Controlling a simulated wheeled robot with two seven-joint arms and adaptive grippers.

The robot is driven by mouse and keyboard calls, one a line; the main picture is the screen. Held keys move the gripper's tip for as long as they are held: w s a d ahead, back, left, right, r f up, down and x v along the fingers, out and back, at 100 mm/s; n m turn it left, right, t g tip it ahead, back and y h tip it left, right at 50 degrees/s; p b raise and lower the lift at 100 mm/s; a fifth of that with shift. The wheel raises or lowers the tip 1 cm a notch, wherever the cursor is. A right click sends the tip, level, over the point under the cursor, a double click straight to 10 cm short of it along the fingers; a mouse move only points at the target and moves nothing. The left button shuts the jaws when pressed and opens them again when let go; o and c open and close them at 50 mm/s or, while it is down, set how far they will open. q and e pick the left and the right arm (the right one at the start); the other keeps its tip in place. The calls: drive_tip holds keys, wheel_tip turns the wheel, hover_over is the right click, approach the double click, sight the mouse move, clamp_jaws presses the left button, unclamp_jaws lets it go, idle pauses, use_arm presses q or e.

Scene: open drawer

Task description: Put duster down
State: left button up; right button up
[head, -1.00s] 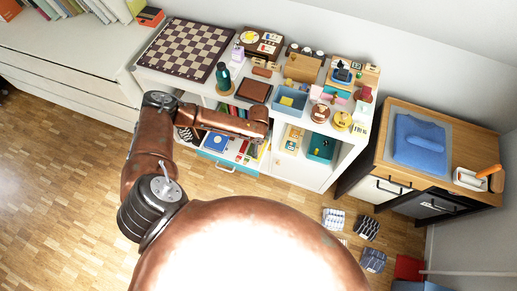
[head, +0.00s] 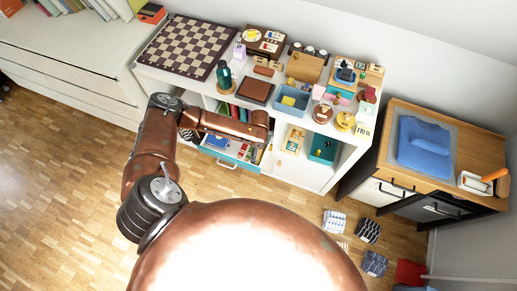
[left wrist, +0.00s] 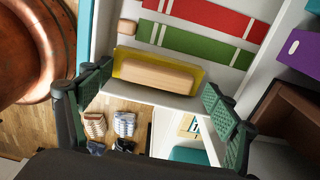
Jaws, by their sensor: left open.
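The duster (left wrist: 158,72), a pale wooden block on a yellow pad, lies in the open drawer (head: 228,159), close to a white drawer wall (left wrist: 150,103). My left gripper (left wrist: 157,100) is open, its dark green ribbed fingers spread wide on either side of the duster and apart from it in the left wrist view. In the head view, my copper left arm reaches over the drawer and hides part of it, and the duster cannot be made out. My right gripper is not in view.
Red (left wrist: 205,16) and green (left wrist: 195,43) striped bars and a small wooden block (left wrist: 127,27) lie in the drawer near the duster. The cabinet top holds a chessboard (head: 187,46), a blue bin (head: 291,100) and other items. Several folded striped cloths (head: 367,230) lie on the floor.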

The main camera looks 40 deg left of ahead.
sight(259, 151)
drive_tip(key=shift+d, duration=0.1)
use_arm(q)
drive_tip(key=shift+w+r, duration=0.1)
drive_tip(key=shift+r, duration=0.15)
wheel_tip(259, 151, up, 12)
drive_tip(key=p, duration=0.3)
drive_tip(key=shift+f+p, duration=0.15)
drive_tip(key=shift+p, duration=0.25)
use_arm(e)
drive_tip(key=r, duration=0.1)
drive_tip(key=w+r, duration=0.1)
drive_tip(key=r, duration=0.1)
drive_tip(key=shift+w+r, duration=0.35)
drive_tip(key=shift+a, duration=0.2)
